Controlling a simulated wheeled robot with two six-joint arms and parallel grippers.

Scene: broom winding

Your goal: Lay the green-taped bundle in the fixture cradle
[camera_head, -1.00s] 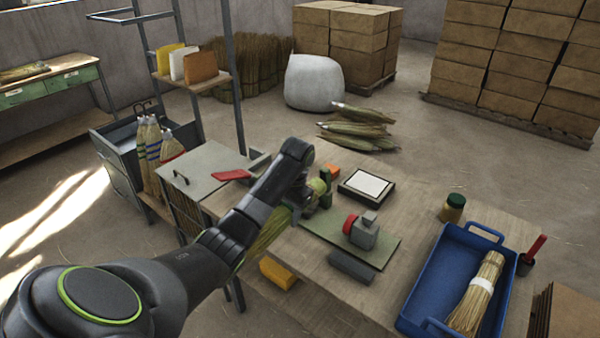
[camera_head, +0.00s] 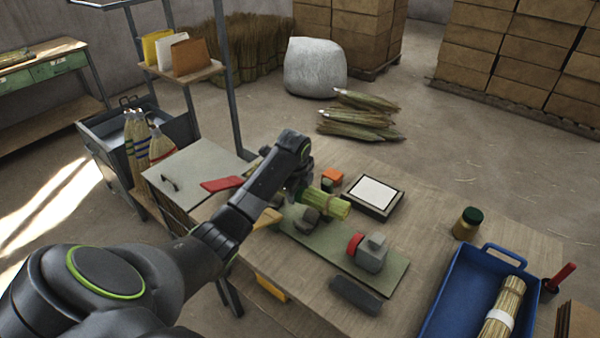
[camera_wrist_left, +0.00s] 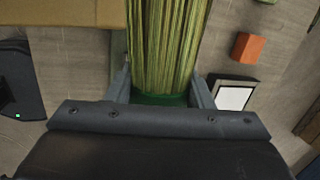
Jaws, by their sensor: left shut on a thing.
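My left gripper (camera_wrist_left: 161,92) is shut on the green-taped bundle (camera_wrist_left: 172,45), at its green tape (camera_wrist_left: 160,99). In the head view, the cut straw end of the bundle (camera_head: 332,204) sticks out to the right of my left gripper (camera_head: 303,187). Straw also shows on the other side of my arm, which hides the middle. The bundle is over or close by the far left part of the green fixture plate (camera_head: 388,274). A dark rounded part (camera_head: 308,219) there may be the cradle; I cannot tell if the bundle touches it. My right gripper is not in view.
A grey block (camera_head: 372,254) with a red knob stands on the plate. A framed white pad (camera_head: 374,192), an orange block (camera_head: 332,175) and a dark grey bar (camera_head: 355,295) lie around it. A blue tray (camera_head: 452,292) holds another bundle at right, near a jar (camera_head: 467,223).

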